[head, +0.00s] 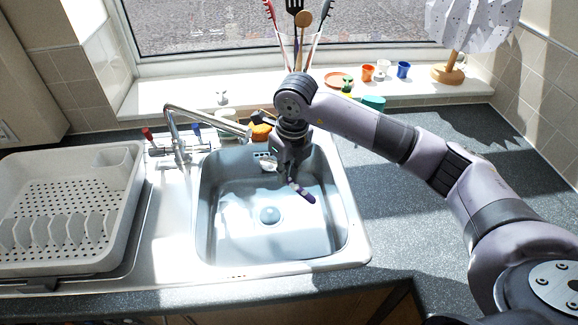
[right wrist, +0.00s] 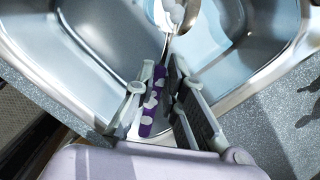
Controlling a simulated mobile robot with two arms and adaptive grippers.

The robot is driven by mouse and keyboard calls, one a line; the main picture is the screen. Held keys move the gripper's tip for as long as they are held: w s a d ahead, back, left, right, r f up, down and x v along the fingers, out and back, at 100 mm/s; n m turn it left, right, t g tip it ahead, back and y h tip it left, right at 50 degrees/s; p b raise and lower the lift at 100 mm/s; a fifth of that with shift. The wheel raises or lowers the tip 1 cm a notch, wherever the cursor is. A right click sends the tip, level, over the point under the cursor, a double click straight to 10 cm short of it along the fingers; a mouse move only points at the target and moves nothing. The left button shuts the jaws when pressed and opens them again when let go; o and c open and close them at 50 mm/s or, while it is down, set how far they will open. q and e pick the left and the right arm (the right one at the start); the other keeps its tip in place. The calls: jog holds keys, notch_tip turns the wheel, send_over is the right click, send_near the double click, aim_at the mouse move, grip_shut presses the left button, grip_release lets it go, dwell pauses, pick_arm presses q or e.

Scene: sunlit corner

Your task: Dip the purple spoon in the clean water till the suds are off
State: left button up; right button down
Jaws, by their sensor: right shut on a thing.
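The purple spoon (head: 302,192) is in my right gripper (head: 288,172), over the far right part of the sink (head: 355,247). In the right wrist view the fingers of my right gripper (right wrist: 158,88) are shut on the handle of the spoon (right wrist: 147,124). White suds patches cover the handle, and white suds sit on the metal bowl end at the top. In the head view the fingers partly hide the spoon. The basin looks bluish with the drain (head: 269,215) visible; I cannot tell the water level or whether the spoon touches water. My left gripper is not in view.
A tap (head: 205,122) reaches over the sink's far left side. A grey dish rack (head: 70,205) stands left. An orange item (head: 261,132) sits behind the basin. Cups, a utensil holder and a lamp (head: 449,72) line the sill. The right worktop is mostly clear.

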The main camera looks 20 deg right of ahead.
jog(key=w+d+f+m, duration=0.1)
jog(key=w+m, duration=0.1)
jog(key=m, duration=0.5)
jog(key=m+h+b, duration=0.1)
jog(key=m+b, duration=0.3)
jog(key=m, duration=0.1)
send_over(289, 221)
notch_tip(289, 221, down, 7)
pick_arm(q)
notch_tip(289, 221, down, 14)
jog(key=b, duration=1)
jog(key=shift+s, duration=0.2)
pick_arm(e)
jog(key=f, duration=1.5)
jog(key=shift+s+a, duration=0.1)
jog(key=shift+s, duration=0.1)
pick_arm(q)
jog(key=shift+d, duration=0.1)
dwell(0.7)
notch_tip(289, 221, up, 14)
jog(key=p, duration=1.3)
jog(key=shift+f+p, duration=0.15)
jog(key=shift+p, duration=0.2)
pick_arm(e)
notch_tip(289, 221, up, 20)
